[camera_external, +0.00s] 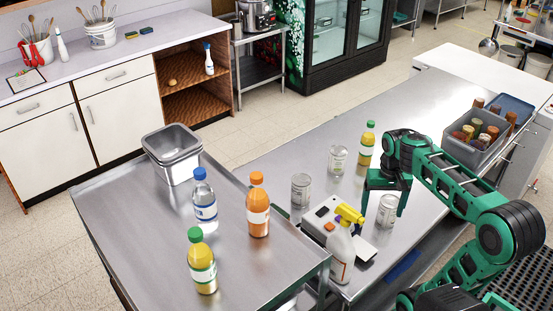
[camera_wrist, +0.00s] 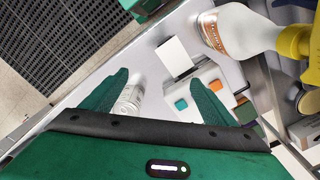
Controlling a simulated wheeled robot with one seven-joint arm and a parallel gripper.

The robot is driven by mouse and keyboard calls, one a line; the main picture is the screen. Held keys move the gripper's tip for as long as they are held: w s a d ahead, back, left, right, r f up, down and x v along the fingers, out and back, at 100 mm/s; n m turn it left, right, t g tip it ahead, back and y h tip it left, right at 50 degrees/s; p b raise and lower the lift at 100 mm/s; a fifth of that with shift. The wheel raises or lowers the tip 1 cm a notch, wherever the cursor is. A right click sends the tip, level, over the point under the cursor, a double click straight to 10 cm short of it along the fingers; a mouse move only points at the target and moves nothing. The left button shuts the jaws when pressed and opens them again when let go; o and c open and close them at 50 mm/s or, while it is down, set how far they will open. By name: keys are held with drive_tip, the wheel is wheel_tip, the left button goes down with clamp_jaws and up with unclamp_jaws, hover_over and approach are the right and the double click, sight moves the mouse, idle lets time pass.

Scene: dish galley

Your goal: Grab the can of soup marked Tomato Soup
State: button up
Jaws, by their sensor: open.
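Three pale cans stand upright on the steel counter in the external view: a near can (camera_external: 387,212), a left can (camera_external: 300,190) and a far can (camera_external: 338,159). Their labels are too small to read, so I cannot tell which is Tomato Soup. My gripper (camera_external: 384,203) is open, pointing down over the counter by the near can. In the wrist view my gripper (camera_wrist: 158,78) has its fingers spread wide. One can (camera_wrist: 129,101) shows beside the inner side of the left finger, partly hidden by the gripper body. I cannot tell whether they touch.
A white device (camera_external: 326,212) with coloured buttons and a spray bottle (camera_external: 341,252) stand close left of my gripper. A yellow bottle (camera_external: 367,145) is behind. A grey bin (camera_external: 476,153) of bottles stands right. More bottles and a steel pan (camera_external: 173,158) are on the left table.

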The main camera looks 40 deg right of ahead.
drive_tip(key=w+f+m, duration=0.1)
drive_tip(key=w, duration=0.4)
drive_tip(key=w+f+m+y, duration=0.1)
drive_tip(key=w, duration=0.4)
drive_tip(key=w+f+m+y, duration=0.1)
drive_tip(key=w+f, duration=0.1)
drive_tip(key=w, duration=0.4)
drive_tip(key=shift+a+m+t, duration=0.25)
drive_tip(key=shift+m+t, duration=0.05)
drive_tip(key=w+f+m+t+y, duration=0.2)
drive_tip(key=w+m+y, duration=0.45)
drive_tip(key=w, duration=0.85)
drive_tip(key=w+d+r+m+t+y, duration=0.2)
drive_tip(key=d+r+m+t+y, duration=0.15)
drive_tip(key=d+r+y, duration=0.2)
approach(292, 193)
drive_tip(key=a, duration=0.1)
drive_tip(key=w+a, duration=0.1)
drive_tip(key=w+a+g, duration=0.1)
drive_tip(key=shift+a+f+h, duration=0.15)
drive_tip(key=shift+f+h, duration=0.25)
drive_tip(key=shift+x, duration=3.05)
drive_tip(key=shift+w, duration=0.1)
drive_tip(key=c, duration=1.5)
